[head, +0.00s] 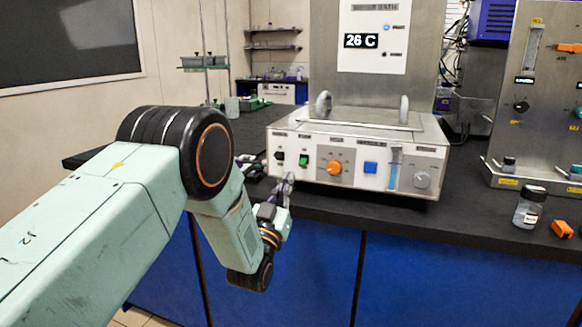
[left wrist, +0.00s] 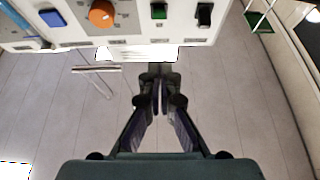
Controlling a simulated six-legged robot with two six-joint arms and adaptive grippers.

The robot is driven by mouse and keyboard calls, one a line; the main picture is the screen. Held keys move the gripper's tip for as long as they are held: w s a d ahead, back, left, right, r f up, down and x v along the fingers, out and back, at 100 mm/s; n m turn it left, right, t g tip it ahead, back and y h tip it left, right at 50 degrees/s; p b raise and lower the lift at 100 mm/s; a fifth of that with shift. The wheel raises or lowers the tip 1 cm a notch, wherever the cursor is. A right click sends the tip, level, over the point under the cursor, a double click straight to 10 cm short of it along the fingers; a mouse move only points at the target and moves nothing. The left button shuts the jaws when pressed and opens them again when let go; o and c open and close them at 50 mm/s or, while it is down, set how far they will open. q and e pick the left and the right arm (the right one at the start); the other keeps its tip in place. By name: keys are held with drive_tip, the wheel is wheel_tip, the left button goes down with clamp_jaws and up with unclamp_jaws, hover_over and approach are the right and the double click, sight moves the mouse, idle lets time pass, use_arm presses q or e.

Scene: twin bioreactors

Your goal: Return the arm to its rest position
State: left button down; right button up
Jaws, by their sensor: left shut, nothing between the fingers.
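My left arm comes in from the left in the head view and bends down in front of the bench. My left gripper (head: 284,188) is shut and empty, just below and in front of the left part of the white control box (head: 300,181). In the left wrist view its fingers (left wrist: 160,75) are together, pointing toward the lower edge of the panel. The panel carries a black switch (head: 279,156), a green switch (head: 303,160), an orange knob (head: 334,167) and a blue button (head: 370,168). I cannot tell whether the fingertips touch the box. My right gripper is out of view.
The dark bench top (head: 470,218) has blue cabinets (head: 420,275) below its front edge. A small capped bottle (head: 529,209) and an orange block (head: 562,229) stand at the right, before a grey instrument panel (head: 548,100). Open floor (left wrist: 240,110) shows below the gripper.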

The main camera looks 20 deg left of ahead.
use_arm(q)
drive_tip(key=shift+s+f, duration=0.15)
drive_tip(key=shift+f, duration=0.15)
drive_tip(key=shift+s, duration=0.1)
